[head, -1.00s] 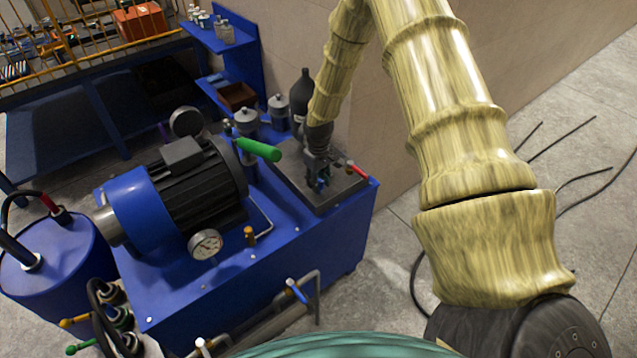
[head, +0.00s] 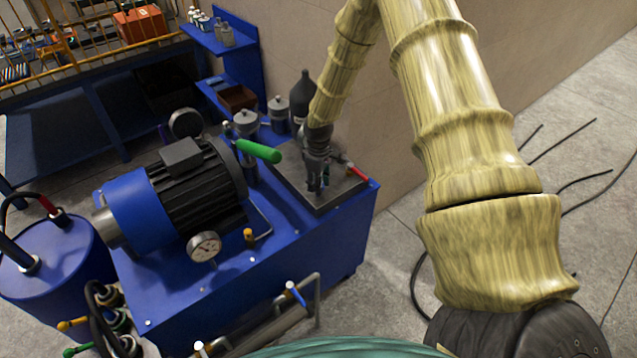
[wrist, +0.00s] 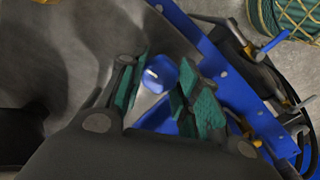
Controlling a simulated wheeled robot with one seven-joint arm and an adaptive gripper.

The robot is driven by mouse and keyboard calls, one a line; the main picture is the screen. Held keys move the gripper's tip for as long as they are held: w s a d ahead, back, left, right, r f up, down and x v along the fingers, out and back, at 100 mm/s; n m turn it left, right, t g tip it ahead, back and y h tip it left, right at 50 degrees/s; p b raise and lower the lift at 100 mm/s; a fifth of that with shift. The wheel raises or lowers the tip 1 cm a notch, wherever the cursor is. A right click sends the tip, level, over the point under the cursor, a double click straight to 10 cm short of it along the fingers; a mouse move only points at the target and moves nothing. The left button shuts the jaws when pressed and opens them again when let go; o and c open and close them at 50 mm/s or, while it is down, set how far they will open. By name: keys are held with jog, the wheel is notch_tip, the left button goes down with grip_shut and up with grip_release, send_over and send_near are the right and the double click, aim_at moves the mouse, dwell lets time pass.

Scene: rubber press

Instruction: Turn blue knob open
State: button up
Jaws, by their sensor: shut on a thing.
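The blue knob (wrist: 158,74) shows in the wrist view between the green-padded fingers of my gripper (wrist: 160,90). My gripper is shut on it, with one finger on each side. In the head view my gripper (head: 317,178) points down onto the dark top plate (head: 297,188) at the right end of the blue hydraulic unit (head: 300,235). There the fingers largely hide the knob, so its turn angle cannot be told.
A red-handled lever (head: 358,176) sits just right of my gripper. A green handle (head: 258,151) and the black-and-blue motor (head: 185,190) stand to the left. A black bottle (head: 303,98) and metal canisters stand behind. Another blue handle (head: 296,293) is on the front piping.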

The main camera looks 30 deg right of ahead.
jog(key=shift+w, duration=0.1)
jog(key=o, duration=1)
jog(key=shift+r, duration=0.15)
notch_tip(320, 180, up, 12)
dwell(0.5)
